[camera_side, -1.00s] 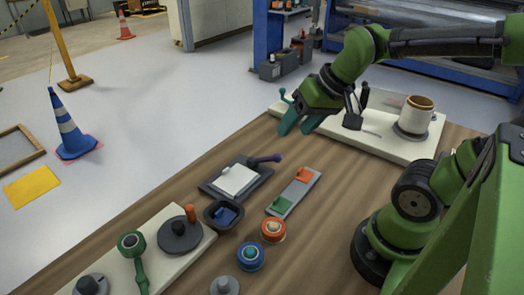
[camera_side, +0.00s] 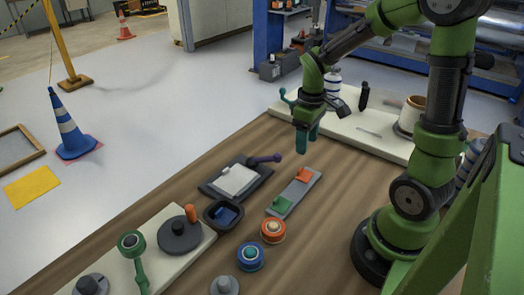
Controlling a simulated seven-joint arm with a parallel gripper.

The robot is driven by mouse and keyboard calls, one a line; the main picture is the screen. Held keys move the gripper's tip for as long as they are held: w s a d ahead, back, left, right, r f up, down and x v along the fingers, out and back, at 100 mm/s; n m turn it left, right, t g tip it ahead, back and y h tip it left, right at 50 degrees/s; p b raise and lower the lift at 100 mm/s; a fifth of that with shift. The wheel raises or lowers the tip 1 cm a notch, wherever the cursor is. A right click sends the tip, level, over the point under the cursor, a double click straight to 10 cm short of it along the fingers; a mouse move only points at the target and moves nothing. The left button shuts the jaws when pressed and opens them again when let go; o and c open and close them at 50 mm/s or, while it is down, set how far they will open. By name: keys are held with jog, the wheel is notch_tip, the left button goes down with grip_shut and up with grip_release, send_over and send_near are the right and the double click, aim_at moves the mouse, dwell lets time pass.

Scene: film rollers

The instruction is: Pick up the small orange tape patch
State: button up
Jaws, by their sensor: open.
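The small orange tape patch (camera_side: 303,175) lies at the far end of a narrow grey plate (camera_side: 290,194) on the wooden table. A green patch (camera_side: 280,203) lies at the plate's near end. My gripper (camera_side: 304,142) points down above the table, a little beyond the orange patch, with its teal fingers apart from it. It is open, and nothing shows between the fingers. The fingers overlap in this view, so the gap between them is hard to see.
A dark tray with a white pad (camera_side: 236,180) and a purple-handled tool (camera_side: 265,159) lie left of the plate. A dark bin (camera_side: 223,214), an orange roll (camera_side: 273,230) and a blue roll (camera_side: 250,256) stand nearer. A pale board (camera_side: 372,138) lies behind. Wood right of the plate is clear.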

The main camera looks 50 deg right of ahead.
send_over(301, 169)
jog(key=f, duration=0.4)
jog(key=shift+s+d+f, duration=0.15)
jog(key=shift+s+f, duration=0.1)
jog(key=shift+s, duration=0.05)
jog(key=f, duration=0.5)
jog(key=shift+w+a, duration=0.2)
jog(key=shift+w, duration=0.1)
jog(key=c, duration=0.9)
